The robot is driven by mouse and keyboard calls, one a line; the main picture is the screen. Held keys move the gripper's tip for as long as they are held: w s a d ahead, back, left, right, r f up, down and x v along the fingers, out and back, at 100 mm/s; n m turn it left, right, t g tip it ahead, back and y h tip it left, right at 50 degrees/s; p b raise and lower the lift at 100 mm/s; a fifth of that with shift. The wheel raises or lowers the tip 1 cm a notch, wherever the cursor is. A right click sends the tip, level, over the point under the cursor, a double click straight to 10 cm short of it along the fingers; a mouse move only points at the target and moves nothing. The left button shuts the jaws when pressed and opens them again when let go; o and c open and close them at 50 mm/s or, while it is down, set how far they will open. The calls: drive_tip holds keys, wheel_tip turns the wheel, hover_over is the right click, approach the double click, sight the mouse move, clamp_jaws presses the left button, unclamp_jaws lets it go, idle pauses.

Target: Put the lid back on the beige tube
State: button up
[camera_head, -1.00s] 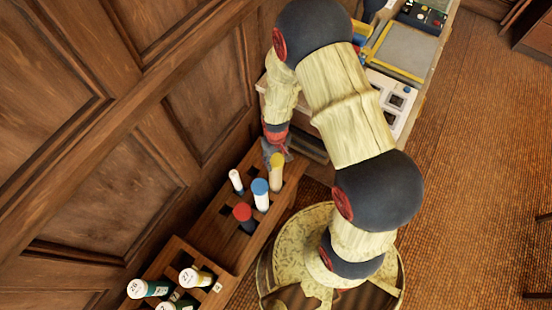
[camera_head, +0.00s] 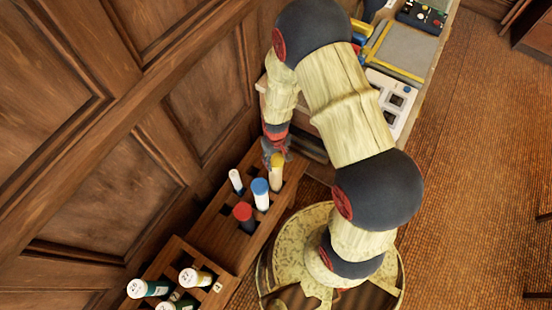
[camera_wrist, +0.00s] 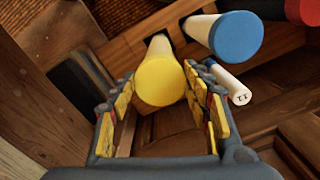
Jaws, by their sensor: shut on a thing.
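The beige tube (camera_head: 275,182) stands in a slot of the wooden rack, with the yellow lid (camera_head: 277,160) at its top. In the wrist view the yellow lid (camera_wrist: 160,80) faces the camera between the fingers, and the pale tube body (camera_wrist: 159,47) shows beyond it. My gripper (camera_wrist: 165,80) is shut on the yellow lid, one finger on each side. In the head view my gripper (camera_head: 276,150) is at the lid, partly covering it. I cannot tell whether the lid is fully seated; the seam is not clear.
The wooden rack (camera_head: 215,225) also holds a blue-capped tube (camera_head: 260,187), a red-capped tube (camera_head: 243,212) and a slim white tube (camera_head: 236,180), close by. Another rack (camera_head: 212,297) with several tubes stands at lower left. Wall panels (camera_head: 120,190) are close on the left.

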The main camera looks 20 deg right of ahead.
drive_tip(key=o, duration=0.8)
drive_tip(key=shift+o, duration=1.4)
drive_tip(key=shift+o, duration=1.2)
drive_tip(key=shift+r, duration=0.15)
drive_tip(key=shift+r+p, duration=2.65)
drive_tip(key=shift+r, duration=0.75)
drive_tip(key=shift+c, duration=0.9)
